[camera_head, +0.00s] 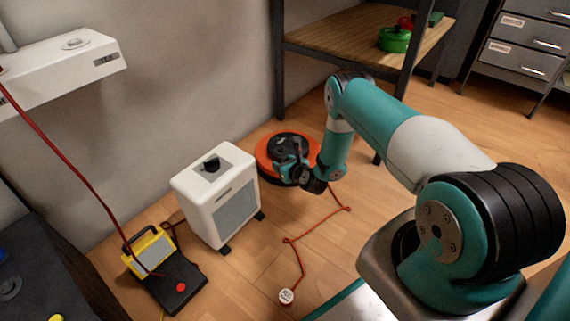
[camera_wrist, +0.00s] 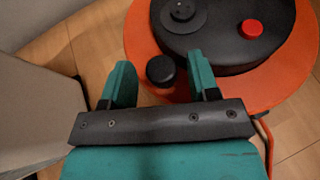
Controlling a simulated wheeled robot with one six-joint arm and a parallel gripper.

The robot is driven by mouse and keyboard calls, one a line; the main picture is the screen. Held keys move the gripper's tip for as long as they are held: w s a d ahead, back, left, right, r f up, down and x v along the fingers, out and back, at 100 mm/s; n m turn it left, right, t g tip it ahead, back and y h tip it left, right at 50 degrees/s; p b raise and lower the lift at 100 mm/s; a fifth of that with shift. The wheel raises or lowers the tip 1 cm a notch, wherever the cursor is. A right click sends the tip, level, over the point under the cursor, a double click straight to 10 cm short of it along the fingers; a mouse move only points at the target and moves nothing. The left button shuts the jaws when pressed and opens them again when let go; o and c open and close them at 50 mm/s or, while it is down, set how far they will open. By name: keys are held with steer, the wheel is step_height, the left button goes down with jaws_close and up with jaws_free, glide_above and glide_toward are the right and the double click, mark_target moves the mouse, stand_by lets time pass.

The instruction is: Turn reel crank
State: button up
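The orange cable reel (camera_head: 264,158) with a black hub (camera_head: 288,139) sits on the floor by the wall, partly hidden by my arm. In the wrist view the orange reel (camera_wrist: 300,75) fills the upper right. Its black hub carries a red button (camera_wrist: 251,28) and a round black boss (camera_wrist: 182,10). A small black knob (camera_wrist: 161,70), which looks like the crank handle, shows near the hub's edge. My gripper (camera_wrist: 160,62) is open, with the knob between its two teal fingers in the picture and gaps on both sides. I cannot tell whether the fingers reach its depth. The head view shows my gripper (camera_head: 284,164) over the reel.
An orange cord (camera_head: 318,226) runs from the reel to a white round end (camera_head: 286,297) on the floor. A white heater-like box (camera_head: 218,195) stands left of the reel. A yellow device (camera_head: 149,252) is farther left. A shelf (camera_head: 345,35) rises behind the reel.

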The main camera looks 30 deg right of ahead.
steer(key=p+v, duration=1.7)
steer(key=shift+s, duration=0.25)
